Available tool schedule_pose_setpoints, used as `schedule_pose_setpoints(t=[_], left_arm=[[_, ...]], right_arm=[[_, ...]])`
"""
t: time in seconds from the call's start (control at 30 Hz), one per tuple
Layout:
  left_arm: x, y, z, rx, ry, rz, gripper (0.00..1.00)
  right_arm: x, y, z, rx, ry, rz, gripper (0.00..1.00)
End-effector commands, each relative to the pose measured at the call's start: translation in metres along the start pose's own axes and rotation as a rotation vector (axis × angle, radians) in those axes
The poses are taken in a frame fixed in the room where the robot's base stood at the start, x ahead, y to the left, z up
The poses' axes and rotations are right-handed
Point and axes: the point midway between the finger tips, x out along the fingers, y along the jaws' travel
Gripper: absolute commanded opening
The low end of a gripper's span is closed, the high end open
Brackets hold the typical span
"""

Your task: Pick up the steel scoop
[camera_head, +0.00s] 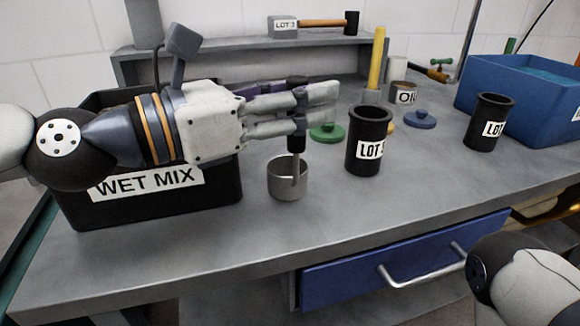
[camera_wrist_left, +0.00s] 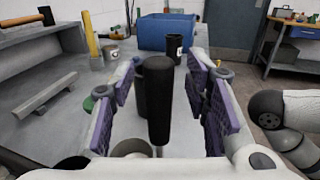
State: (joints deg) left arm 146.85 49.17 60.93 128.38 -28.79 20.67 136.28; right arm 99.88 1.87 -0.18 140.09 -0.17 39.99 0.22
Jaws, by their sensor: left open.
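The steel scoop (camera_head: 283,182) has a round grey cup and a tall upright handle with a black grip. In the left wrist view the grip (camera_wrist_left: 158,98) stands between the spread purple finger pads of my left gripper (camera_wrist_left: 163,100), with gaps showing. The scoop's cup (camera_wrist_left: 131,148) is partly hidden at the bottom there. My right gripper is outside both views.
The WET MIX bin (camera_head: 215,205) stands under my left arm. A black LOT cup (camera_head: 368,128) stands close right of the scoop, another (camera_head: 487,130) farther right. A green lid (camera_head: 327,132) lies behind. A blue bin (camera_head: 535,112) is at the right; the front bench is clear.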

Motion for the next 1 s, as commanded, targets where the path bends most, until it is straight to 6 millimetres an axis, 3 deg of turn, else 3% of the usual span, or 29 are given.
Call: schedule_pose_setpoints(t=[0.2,0.4,0.73,1.0], left_arm=[[0.002,0.001,-0.001,-0.001,0.0,0.001,0.43],[0.002,0.001,-0.001,-0.001,0.001,0.001,0.0],[0.001,0.001,0.003,0.001,-0.001,0.002,0.0],[0.001,-0.001,0.071,0.009,-0.006,0.002,0.0]], right_arm=[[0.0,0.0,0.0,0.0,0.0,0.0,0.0],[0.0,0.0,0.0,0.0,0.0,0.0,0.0],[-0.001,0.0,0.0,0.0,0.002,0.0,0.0],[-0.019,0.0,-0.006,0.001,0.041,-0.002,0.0]])
